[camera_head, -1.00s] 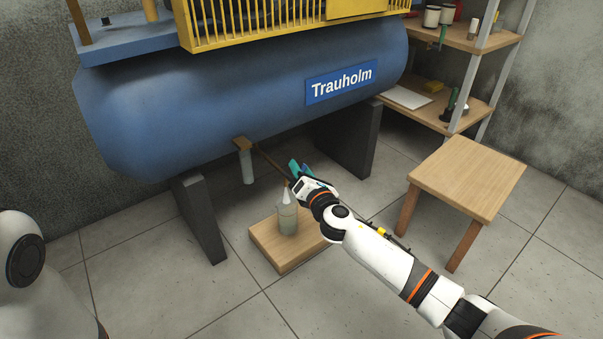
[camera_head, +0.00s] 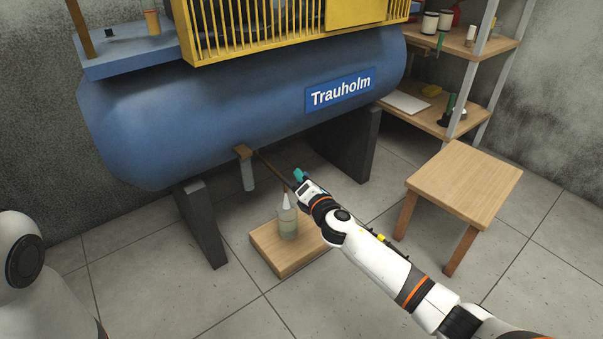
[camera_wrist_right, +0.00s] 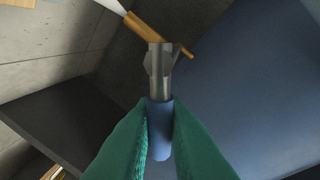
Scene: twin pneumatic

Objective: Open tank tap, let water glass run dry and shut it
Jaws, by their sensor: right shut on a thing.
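The blue tank (camera_head: 220,115) carries a Trauholm label. A pale cylinder, likely the water glass (camera_head: 247,176), hangs under it; its level is too small to read. A thin brown pipe (camera_head: 267,167) runs from there towards the tap. My right gripper (camera_head: 300,176) is at the pipe's end. In the right wrist view its green fingers (camera_wrist_right: 160,150) are shut on the tap's blue handle (camera_wrist_right: 160,124), below the grey metal tap body (camera_wrist_right: 158,72). My left gripper is out of view.
The bottle stands on a low wooden board (camera_head: 275,262). Dark tank legs (camera_head: 203,225) flank the space under the tank. A wooden stool (camera_head: 465,182) stands at the right, with a shelf rack (camera_head: 480,75) behind it. The floor in front is clear.

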